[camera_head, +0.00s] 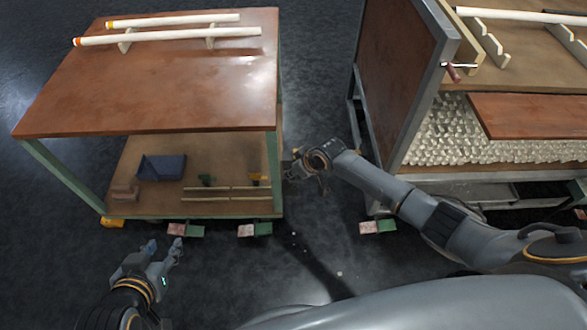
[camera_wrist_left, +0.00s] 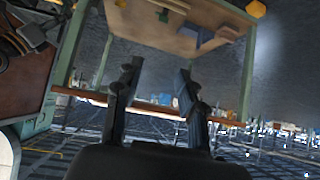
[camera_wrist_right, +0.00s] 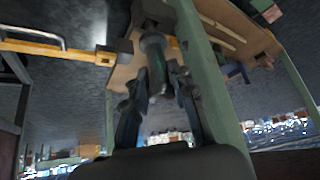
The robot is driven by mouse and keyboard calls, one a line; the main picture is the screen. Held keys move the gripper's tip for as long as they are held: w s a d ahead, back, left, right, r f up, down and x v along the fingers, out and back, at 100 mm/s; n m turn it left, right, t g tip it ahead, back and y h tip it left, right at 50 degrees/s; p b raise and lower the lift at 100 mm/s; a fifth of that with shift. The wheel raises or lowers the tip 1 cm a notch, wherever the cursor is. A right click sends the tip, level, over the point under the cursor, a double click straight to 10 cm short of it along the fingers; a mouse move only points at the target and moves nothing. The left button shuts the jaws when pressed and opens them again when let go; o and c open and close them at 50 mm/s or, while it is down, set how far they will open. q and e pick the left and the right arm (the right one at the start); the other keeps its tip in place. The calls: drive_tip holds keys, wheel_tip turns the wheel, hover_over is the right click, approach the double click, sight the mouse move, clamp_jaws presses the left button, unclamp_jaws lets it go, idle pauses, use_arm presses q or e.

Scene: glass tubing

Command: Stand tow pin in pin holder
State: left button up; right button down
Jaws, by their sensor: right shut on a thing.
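My right gripper (camera_head: 294,168) is beside the right front leg of the cart (camera_head: 160,80). In the right wrist view it is shut on a dark grey, partly green rod-like thing (camera_wrist_right: 156,68), seemingly the tow pin, held between the fingertips. Its far end shows against the cart's lower shelf. A yellow bar (camera_wrist_right: 50,50) with a metal handle ends in a dark block (camera_wrist_right: 115,52) just left of the held thing. I cannot tell whether that block is the pin holder, or whether they touch. My left gripper (camera_head: 164,250) is open and empty in front of the cart; its fingers (camera_wrist_left: 157,70) are apart.
The cart carries long white tubes (camera_head: 165,36) on top; a blue bin (camera_head: 162,167) sits on its lower shelf. Pink and green blocks (camera_head: 255,230) lie along its front. A bench with many glass pieces (camera_head: 450,135) stands right. The front floor is mostly clear.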

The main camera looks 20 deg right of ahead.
use_arm(q)
drive_tip(key=shift+w+d+r+t+h+b, duration=0.15)
drive_tip(key=shift+w+d+r+t+b, duration=0.15)
drive_tip(key=shift+w+r+t, duration=0.4)
drive_tip(key=shift+w+d+r+t+h+b, duration=0.15)
drive_tip(key=shift+w+d+r+t, duration=0.15)
drive_tip(key=shift+w+r+t, duration=0.35)
use_arm(e)
drive_tip(key=shift+f, duration=0.7)
use_arm(q)
drive_tip(key=shift+t+h, duration=0.3)
drive_tip(key=shift+t, duration=0.55)
drive_tip(key=shift+w+d+r+b, duration=0.25)
drive_tip(key=shift+w+r, duration=0.3)
drive_tip(key=shift+r, duration=0.3)
drive_tip(key=shift+w+d+r+b, duration=0.2)
drive_tip(key=shift+w+r, duration=0.3)
drive_tip(key=shift+r, duration=0.3)
use_arm(e)
drive_tip(key=shift+f, duration=0.55)
use_arm(q)
drive_tip(key=shift+w+r, duration=0.1)
drive_tip(key=shift+r, duration=0.1)
drive_tip(key=shift+d, duration=0.1)
use_arm(e)
drive_tip(key=c, duration=1)
unclamp_jaws()
drive_tip(key=shift+s, duration=0.1)
